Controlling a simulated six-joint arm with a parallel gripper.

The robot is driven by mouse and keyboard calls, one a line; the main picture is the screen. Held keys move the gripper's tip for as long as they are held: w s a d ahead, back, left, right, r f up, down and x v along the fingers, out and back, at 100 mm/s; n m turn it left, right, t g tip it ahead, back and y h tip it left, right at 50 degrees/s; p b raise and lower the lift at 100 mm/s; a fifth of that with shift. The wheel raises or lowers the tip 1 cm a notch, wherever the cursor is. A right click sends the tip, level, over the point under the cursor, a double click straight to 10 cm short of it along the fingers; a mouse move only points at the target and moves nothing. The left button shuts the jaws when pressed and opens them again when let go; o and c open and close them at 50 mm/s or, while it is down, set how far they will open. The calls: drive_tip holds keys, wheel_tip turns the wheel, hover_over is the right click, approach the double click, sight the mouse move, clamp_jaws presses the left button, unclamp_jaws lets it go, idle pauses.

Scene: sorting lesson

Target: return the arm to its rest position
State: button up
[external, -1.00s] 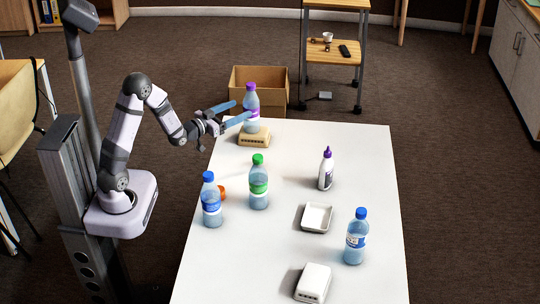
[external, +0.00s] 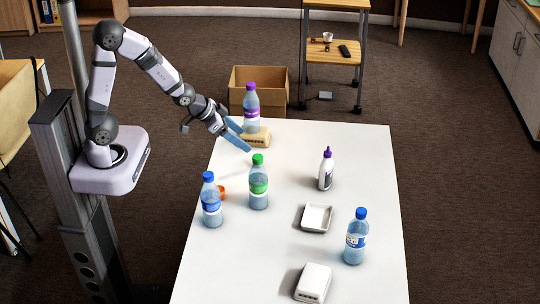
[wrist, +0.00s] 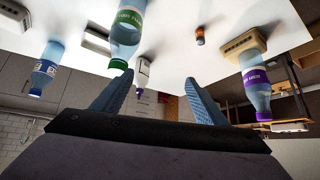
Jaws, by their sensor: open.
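My gripper (external: 237,139) is open and empty. Its blue fingers are above the table's left edge, pointing down and to the right, and appear apart from the bottles. In the wrist view the fingers (wrist: 160,92) are spread with nothing held between them. A purple-capped bottle (external: 251,112) stands upright on a tan block (external: 262,139) at the table's far left, just beyond the gripper. It also shows at the right of the wrist view (wrist: 254,76), which is upside down.
On the white table (external: 290,262) stand a green-capped bottle (external: 259,187), two blue-capped bottles (external: 211,205) (external: 356,240) and a white glue bottle (external: 326,170). There is also a white tray (external: 317,217), a white block (external: 314,281) and an orange object (external: 223,192). A cardboard box (external: 245,98) sits behind.

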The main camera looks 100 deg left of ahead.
drive_tip(key=s+d+r+m+g+h+p, duration=0.1)
drive_tip(key=s+d+r+m+g+p, duration=0.1)
drive_tip(key=s+d+r+p, duration=0.4)
drive_tip(key=s+d+r+m+g+h+p, duration=0.2)
drive_tip(key=s+d+r+g+p, duration=0.3)
drive_tip(key=s+d, duration=0.5)
wheel_tip(320, 180, up, 2)
drive_tip(key=shift+s+d+r+p, duration=0.15)
drive_tip(key=shift+s+d+p, duration=0.05)
drive_tip(key=shift+d+p, duration=1)
